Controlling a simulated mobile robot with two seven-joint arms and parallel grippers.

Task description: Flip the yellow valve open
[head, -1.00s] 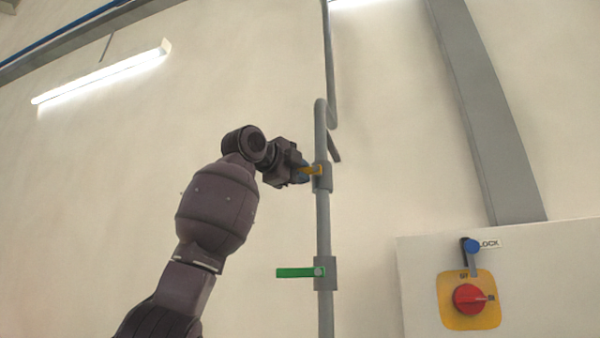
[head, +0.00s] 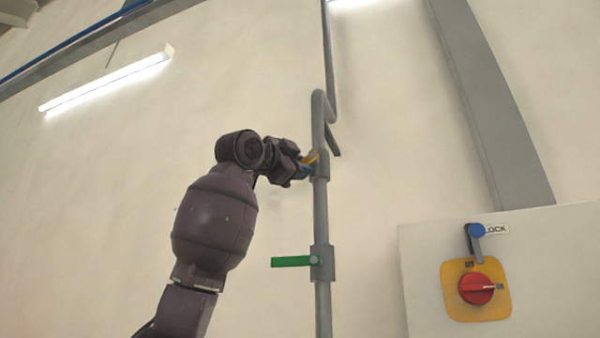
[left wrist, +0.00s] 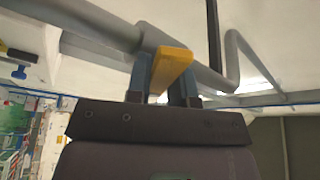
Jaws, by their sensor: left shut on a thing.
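The yellow valve handle (head: 311,158) is on the upper fitting of a vertical grey pipe (head: 321,215) in the head view. It slants down to the left from the fitting. My left gripper (head: 304,170) is at the handle, with its blue fingers (left wrist: 162,80) either side of the yellow handle (left wrist: 172,66) in the left wrist view. It is shut on the handle, just left of the pipe. The handle's near end is between the fingers. My right gripper is in neither view.
A green valve handle (head: 291,262) points left, level, on a lower fitting of the same pipe. At the right is a white box with a red rotary switch (head: 476,288) on a yellow plate and a blue-knobbed lever (head: 476,231).

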